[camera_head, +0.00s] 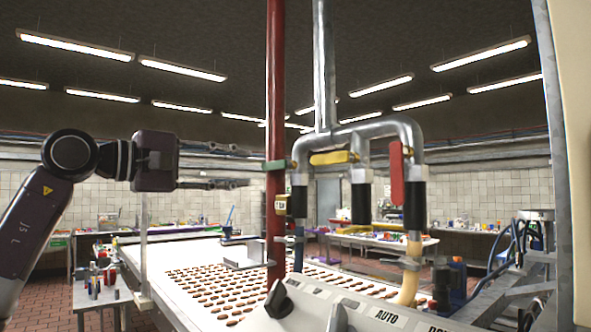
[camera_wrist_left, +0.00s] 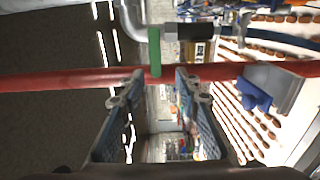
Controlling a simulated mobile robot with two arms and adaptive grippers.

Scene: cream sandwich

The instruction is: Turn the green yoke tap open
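The green yoke tap (camera_head: 279,165) is a short green lever at the left outlet of the grey pipe manifold (camera_head: 375,130). It lies roughly level and crosses over the red pipe in the head view. In the left wrist view the green lever (camera_wrist_left: 154,50) stands ahead of the fingers, its near end over the red pipe. My left gripper (camera_head: 246,168) is open and empty, just left of the lever, with one finger above the other. The fingertips (camera_wrist_left: 160,80) show apart in the wrist view, with the lever roughly between their lines. I cannot tell whether they touch it. My right gripper is not in view.
The red pipe (camera_head: 275,70) runs upright close by the green lever. A yellow lever (camera_head: 333,158) and a red lever (camera_head: 397,175) are on the other outlets. A control panel (camera_head: 345,315) and a conveyor with rows of biscuits (camera_head: 215,290) lie below. Space left of the pipe is free.

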